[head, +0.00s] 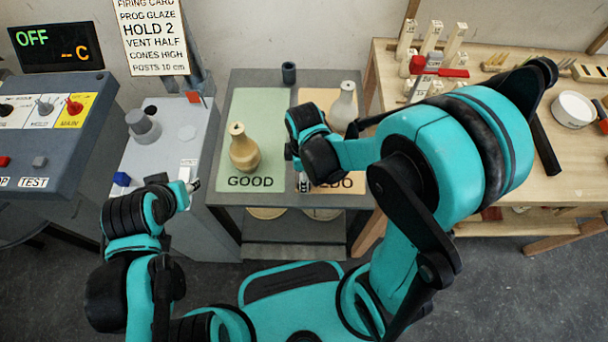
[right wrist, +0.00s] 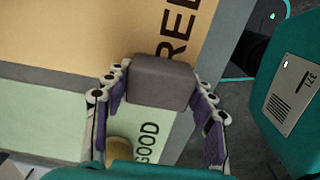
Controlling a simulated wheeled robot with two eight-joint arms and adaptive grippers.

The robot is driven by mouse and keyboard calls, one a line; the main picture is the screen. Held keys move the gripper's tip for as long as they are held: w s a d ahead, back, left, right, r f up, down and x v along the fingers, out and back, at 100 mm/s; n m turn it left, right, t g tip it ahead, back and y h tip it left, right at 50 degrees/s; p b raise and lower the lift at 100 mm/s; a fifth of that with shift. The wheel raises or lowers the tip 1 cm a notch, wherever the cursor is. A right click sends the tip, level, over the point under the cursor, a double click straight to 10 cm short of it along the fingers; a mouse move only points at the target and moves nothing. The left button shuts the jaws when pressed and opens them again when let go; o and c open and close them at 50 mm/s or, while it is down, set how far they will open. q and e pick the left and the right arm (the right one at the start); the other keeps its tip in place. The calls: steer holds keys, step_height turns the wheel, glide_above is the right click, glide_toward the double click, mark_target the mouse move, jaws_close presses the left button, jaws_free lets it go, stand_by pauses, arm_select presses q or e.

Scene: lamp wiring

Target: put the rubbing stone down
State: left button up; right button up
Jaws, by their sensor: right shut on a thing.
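The rubbing stone (right wrist: 162,82) is a grey block with squared faces, held between the fingers of my right gripper in the right wrist view. My right gripper (head: 300,178) is shut on it, above the grey table (head: 265,198) near the strip between the green GOOD mat (head: 265,110) and the orange mat (head: 318,98). In the head view the stone is mostly hidden by the gripper and arm. I cannot tell whether it touches the table. My left gripper (head: 193,186) is beside the grey control box; its finger opening is too small to judge.
A tan vase (head: 243,150) stands on the green mat and a pale grey vase (head: 343,106) on the orange mat. A dark cup (head: 289,73) is at the table's back. A wooden bench (head: 480,130) with tools stands at right, a control panel (head: 50,120) at left.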

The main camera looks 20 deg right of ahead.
steer(key=shift+f, duration=0.25)
steer(key=o, duration=1.2)
steer(key=shift+r, duration=0.1)
steer(key=shift+r, duration=0.25)
steer(key=s+d+r+m+t+p, duration=0.1)
steer(key=d+r+m+t+p, duration=0.1)
steer(key=r+m, duration=0.5)
steer(key=s+d+r+m+t+p, duration=0.2)
steer(key=r+m, duration=0.5)
steer(key=r, duration=0.6)
steer(key=shift+s+d+r+m+t+p, duration=0.35)
steer(key=shift+d+t+p, duration=0.25)
steer(key=shift+d+t, duration=0.85)
